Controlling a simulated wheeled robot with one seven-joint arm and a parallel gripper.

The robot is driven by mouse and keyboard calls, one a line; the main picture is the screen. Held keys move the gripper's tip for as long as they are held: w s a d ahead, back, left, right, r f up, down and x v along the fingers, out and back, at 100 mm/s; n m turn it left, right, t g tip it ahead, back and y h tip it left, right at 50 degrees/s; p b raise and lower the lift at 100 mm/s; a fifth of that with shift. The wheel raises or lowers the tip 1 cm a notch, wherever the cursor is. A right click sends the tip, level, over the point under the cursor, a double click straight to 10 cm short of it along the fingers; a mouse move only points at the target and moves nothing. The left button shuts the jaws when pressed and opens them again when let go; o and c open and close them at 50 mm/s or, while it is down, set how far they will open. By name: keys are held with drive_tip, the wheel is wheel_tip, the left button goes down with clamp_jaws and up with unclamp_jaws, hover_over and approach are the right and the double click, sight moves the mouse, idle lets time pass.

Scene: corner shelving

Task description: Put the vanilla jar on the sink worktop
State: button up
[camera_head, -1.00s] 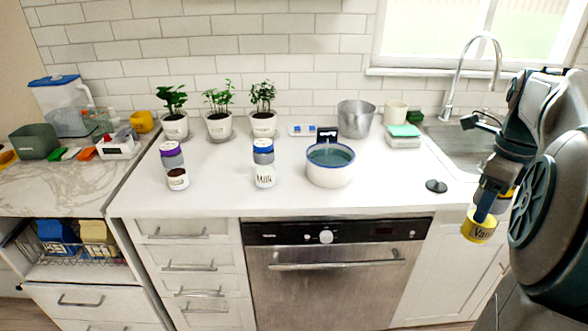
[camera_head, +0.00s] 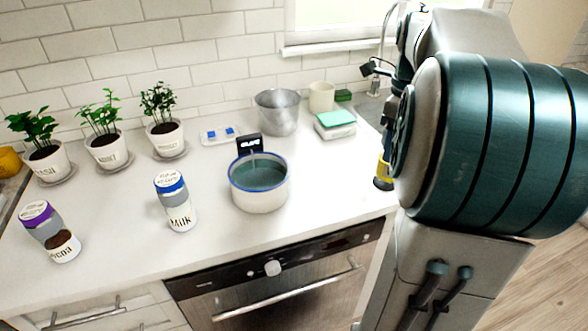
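The vanilla jar (camera_head: 384,170) shows only as a narrow yellow strip at the left edge of my arm, over the right part of the white counter. My arm hides the rest of it and nearly all of my gripper. A second ago my gripper was shut on this jar, and the strip still sits at the arm's end. I cannot tell how far the jar is above the surface. The sink and its worktop are mostly hidden behind my arm.
On the white counter (camera_head: 140,215) stand a cocoa jar (camera_head: 50,232), a milk jar (camera_head: 175,202), a blue-rimmed pot (camera_head: 259,183), a metal bucket (camera_head: 277,112), a cup (camera_head: 321,97) and stacked sponges (camera_head: 335,124). Potted plants line the wall. The oven (camera_head: 275,285) is below.

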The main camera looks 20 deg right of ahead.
drive_tip(key=shift+w+a+f+p, duration=0.1)
drive_tip(key=shift+w+a+f, duration=1.1)
drive_tip(key=shift+w+f, duration=0.45)
drive_tip(key=shift+w+a+f+p, duration=0.1)
drive_tip(key=shift+w+a+f, duration=1.15)
drive_tip(key=shift+f, duration=0.75)
drive_tip(key=shift+w+a+f+p, duration=0.1)
drive_tip(key=shift+w+a+f, duration=1)
drive_tip(key=shift+w+f, duration=0.6)
drive_tip(key=shift+s+f, duration=0.1)
drive_tip(key=shift+f, duration=0.05)
drive_tip(key=shift+f, duration=0.15)
drive_tip(key=o, duration=1.2)
drive_tip(key=shift+o, duration=0.2)
